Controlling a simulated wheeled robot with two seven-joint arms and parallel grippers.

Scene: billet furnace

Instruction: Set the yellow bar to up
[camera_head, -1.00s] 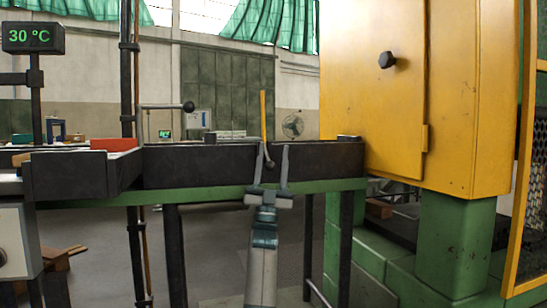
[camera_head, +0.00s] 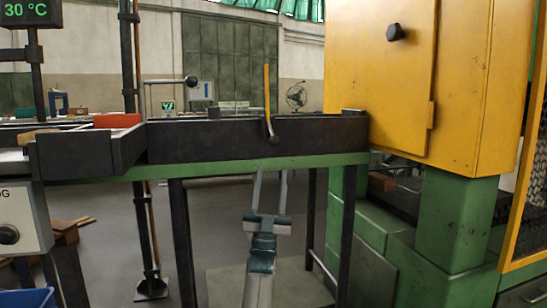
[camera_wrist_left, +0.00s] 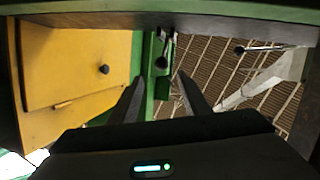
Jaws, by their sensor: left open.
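The thin yellow bar (camera_head: 267,90) stands upright at the front of the dark trough (camera_head: 215,140). A dark rod with a round knob (camera_head: 274,140) shows at its lower end. My left gripper (camera_head: 271,172) is open and empty, with its fingertips pointing up just below the knob in the head view. They appear apart from it. In the left wrist view the knob (camera_wrist_left: 161,62) shows ahead, between and beyond the two open fingers (camera_wrist_left: 159,79). The yellow of the bar cannot be made out there. My right gripper is out of view.
A yellow cabinet (camera_head: 380,75) on a green base stands at the right. An orange-red block (camera_head: 117,120) lies at the left. Dark legs (camera_head: 182,240) flank the open floor under the trough.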

